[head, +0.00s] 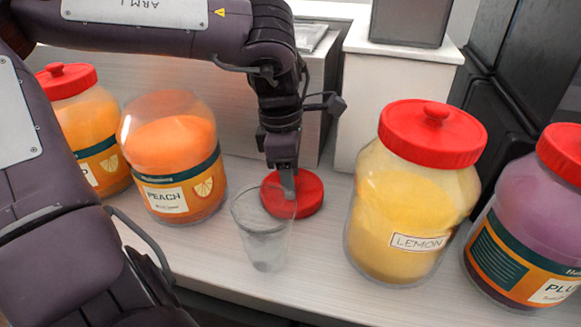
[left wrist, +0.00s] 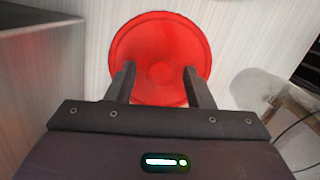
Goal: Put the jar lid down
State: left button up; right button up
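The red jar lid (head: 308,196) lies flat on the counter behind the clear cup, and it fills the top middle of the left wrist view (left wrist: 160,38). My left gripper (head: 285,188) points down over the lid. In the left wrist view its two fingers (left wrist: 160,85) stand apart on either side of the lid's centre knob, with gaps visible, so it is open. The peach jar (head: 172,158) stands without a lid to the left of the gripper. My right gripper is not in view.
A clear cup (head: 262,240) stands just in front of the lid. The lidded lemon jar (head: 410,200) and plum jar (head: 525,225) are at the right. Another lidded orange jar (head: 85,120) is at the left. A white box (head: 385,90) stands behind.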

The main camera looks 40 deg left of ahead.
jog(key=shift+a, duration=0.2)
pick_arm(q)
jog(key=shift+r, duration=0.4)
notch_tip(320, 180, up, 12)
jog(key=a+p, duration=0.1)
jog(key=p, duration=0.1)
jog(key=shift+s+f, duration=0.25)
jog(key=shift+s, duration=0.2)
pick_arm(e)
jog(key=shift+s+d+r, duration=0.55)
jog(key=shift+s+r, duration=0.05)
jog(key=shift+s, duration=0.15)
